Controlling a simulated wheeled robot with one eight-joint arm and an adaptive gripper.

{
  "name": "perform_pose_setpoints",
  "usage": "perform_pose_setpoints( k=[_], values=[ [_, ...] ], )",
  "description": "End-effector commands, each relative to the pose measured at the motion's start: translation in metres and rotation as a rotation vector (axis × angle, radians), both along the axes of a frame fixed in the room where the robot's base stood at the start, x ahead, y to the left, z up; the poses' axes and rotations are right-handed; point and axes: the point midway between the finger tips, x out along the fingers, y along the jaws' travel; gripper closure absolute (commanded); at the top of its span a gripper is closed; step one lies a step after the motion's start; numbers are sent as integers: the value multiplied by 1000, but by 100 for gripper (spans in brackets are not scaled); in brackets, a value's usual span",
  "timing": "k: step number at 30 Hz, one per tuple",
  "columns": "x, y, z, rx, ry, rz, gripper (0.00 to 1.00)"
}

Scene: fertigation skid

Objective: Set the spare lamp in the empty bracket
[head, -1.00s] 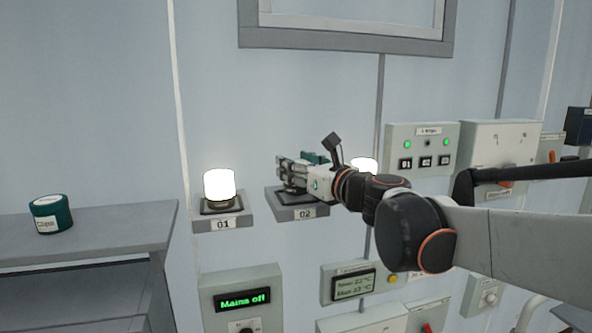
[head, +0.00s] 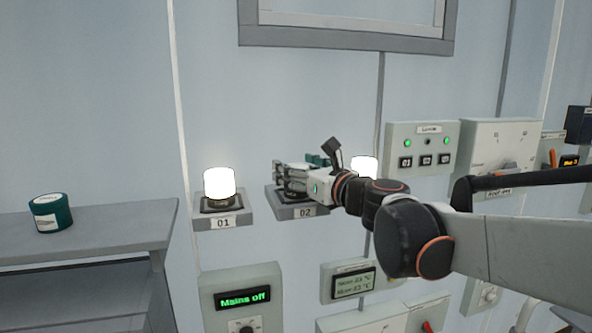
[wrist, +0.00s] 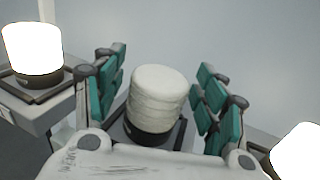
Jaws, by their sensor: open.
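An unlit white lamp (wrist: 158,92) with a dark base stands upright on the dark pad of bracket 02 in the wrist view. My gripper (head: 290,176) is at bracket 02 (head: 303,212) in the head view. Its jaws are open, with green-padded fingers on both sides of the lamp; gaps show between pads and lamp in the wrist view. The gripper hides the lamp in the head view. I cannot tell whether the lamp's base is fully seated.
A lit lamp (head: 219,183) stands in bracket 01 (head: 224,222) to the left. Another lit lamp (head: 364,166) is just right, partly behind my arm. A green round container (head: 50,213) sits on the grey shelf (head: 120,230).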

Motion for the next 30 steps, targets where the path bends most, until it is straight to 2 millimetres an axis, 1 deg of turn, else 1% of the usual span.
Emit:
perform_pose_setpoints(
  k=[5,12,19,22,26,28,30],
  values=[
    [-16,-11,0,0,0,-2,34],
    [-53,-37,-1,0,0,-3,34],
    [-83,-58,0,0,0,-3,34],
    [-91,-63,0,0,0,-2,34],
    [-98,-67,0,-5,-1,0,34],
    [-103,-66,-4,-48,-13,7,34],
    [-113,-64,-15,-159,-46,22,34]
  ],
)
